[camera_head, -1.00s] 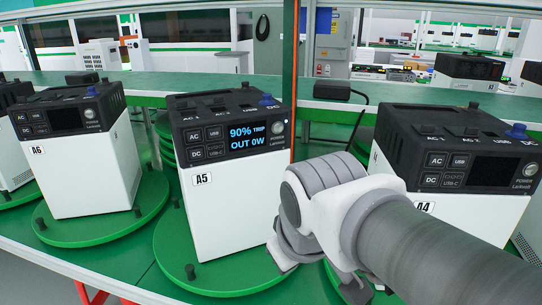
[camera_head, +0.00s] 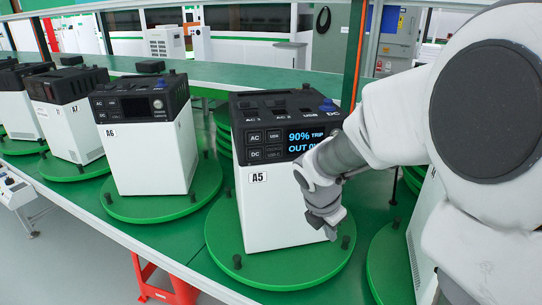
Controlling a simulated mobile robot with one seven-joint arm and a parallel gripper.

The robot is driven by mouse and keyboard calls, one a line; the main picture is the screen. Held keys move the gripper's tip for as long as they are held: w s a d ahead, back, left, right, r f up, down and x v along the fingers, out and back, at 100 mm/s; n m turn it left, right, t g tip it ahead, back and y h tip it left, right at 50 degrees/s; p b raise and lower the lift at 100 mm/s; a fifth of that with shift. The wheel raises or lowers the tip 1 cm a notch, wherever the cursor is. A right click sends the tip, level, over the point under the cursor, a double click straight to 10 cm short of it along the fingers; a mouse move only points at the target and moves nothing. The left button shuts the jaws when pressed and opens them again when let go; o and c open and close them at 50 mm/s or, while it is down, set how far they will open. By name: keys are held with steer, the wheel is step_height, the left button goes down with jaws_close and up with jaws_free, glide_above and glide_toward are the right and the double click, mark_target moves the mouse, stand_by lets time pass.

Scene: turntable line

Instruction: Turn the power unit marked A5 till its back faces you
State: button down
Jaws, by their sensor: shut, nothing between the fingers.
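The power unit marked A5 (camera_head: 268,205) stands upright on a green turntable (camera_head: 225,243) with several dark pegs at its rim. Its front, with a lit display reading "90% TRIP" and "OUT 0", faces me, and the A5 label shows at the upper left of its white face. My gripper (camera_head: 328,232) points down in front of the right part of the unit's front, low near the turntable's rim. It covers the right end of the display and the unit's lower right side. The fingers look closed with nothing in them. I cannot tell whether they touch the unit.
Unit A6 (camera_head: 148,157) stands on its own turntable (camera_head: 122,206) to the left, with A7 (camera_head: 73,126) beyond. Another turntable (camera_head: 385,265) is at the right, its unit mostly hidden by my arm. A red stand (camera_head: 160,280) is below the table's front edge.

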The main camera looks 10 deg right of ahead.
steer(key=w+f+n, duration=0.1)
steer(key=n, duration=0.1)
steer(key=b, duration=0.4)
glide_toward(342, 249)
steer(key=f, duration=0.1)
steer(key=s+a+f, duration=0.1)
steer(key=a+f, duration=0.1)
steer(key=f, duration=0.1)
steer(key=shift+s+a, duration=0.1)
steer(key=shift+s, duration=0.3)
steer(key=shift+w+d+f, duration=0.2)
steer(key=shift+w+d, duration=0.85)
steer(key=shift+d, duration=0.2)
steer(key=shift+w+d, duration=0.3)
steer(key=shift+d, duration=0.15)
steer(key=shift+r, duration=0.15)
